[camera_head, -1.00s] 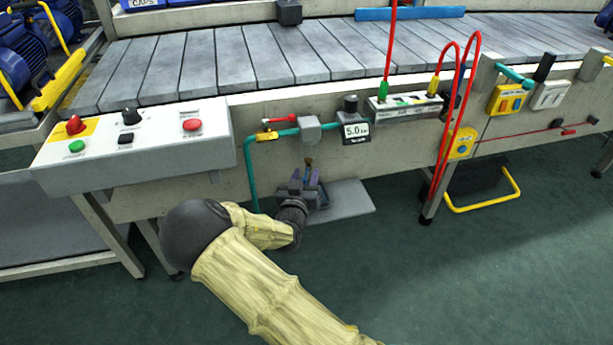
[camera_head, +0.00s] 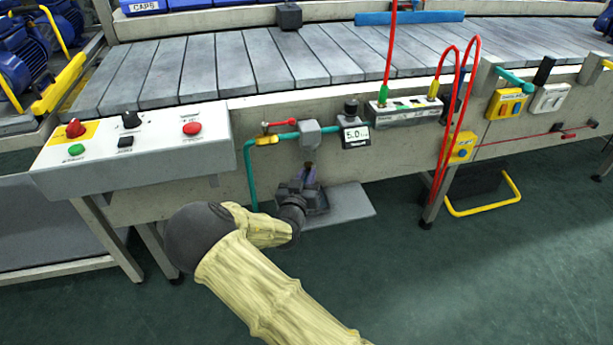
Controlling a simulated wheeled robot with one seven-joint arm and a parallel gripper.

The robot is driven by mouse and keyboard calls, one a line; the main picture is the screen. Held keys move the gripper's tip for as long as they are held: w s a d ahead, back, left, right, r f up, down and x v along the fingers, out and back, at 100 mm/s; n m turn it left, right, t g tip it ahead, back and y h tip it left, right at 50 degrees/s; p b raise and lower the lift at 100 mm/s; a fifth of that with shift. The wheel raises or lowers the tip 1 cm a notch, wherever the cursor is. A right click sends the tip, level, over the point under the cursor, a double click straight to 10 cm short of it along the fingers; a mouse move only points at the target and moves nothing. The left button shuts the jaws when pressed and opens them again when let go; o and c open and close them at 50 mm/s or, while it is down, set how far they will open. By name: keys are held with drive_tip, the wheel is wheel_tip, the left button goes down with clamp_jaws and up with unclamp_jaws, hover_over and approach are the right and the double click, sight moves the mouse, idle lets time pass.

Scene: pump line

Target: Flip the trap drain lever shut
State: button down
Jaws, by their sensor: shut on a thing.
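My gripper (camera_head: 307,180) is at the lower end of the trap under the teal pipe (camera_head: 249,170). It is shut on a small part there, which I take to be the trap drain lever; the jaws and my wrist hide most of it. A short brass stem (camera_head: 308,165) shows just above the jaws, below the grey trap body (camera_head: 310,132). Whether the lever is open or shut cannot be seen.
A grey tray (camera_head: 350,205) lies below. The control box (camera_head: 130,155) stands left; red hoses (camera_head: 458,120) hang right.

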drive_tip(key=shift+w+a+r+m+g+h+p, duration=0.15)
drive_tip(key=shift+m+g+h+p, duration=0.25)
drive_tip(key=shift+m+h, duration=0.4)
drive_tip(key=shift+a+f+m+g+h+p, duration=0.15)
drive_tip(key=shift+m+g+h+p, duration=0.3)
drive_tip(key=shift+h, duration=0.65)
drive_tip(key=shift+m+h, duration=0.35)
drive_tip(key=shift+h, duration=0.15)
drive_tip(key=c, duration=1.3)
unclamp_jaws()
drive_tip(key=shift+c, duration=0.2)
drive_tip(key=shift+a, duration=0.1)
drive_tip(key=p+v, duration=0.4)
drive_tip(key=v, duration=1.3)
drive_tip(key=shift+a+p, duration=0.2)
drive_tip(key=shift+p, duration=0.2)
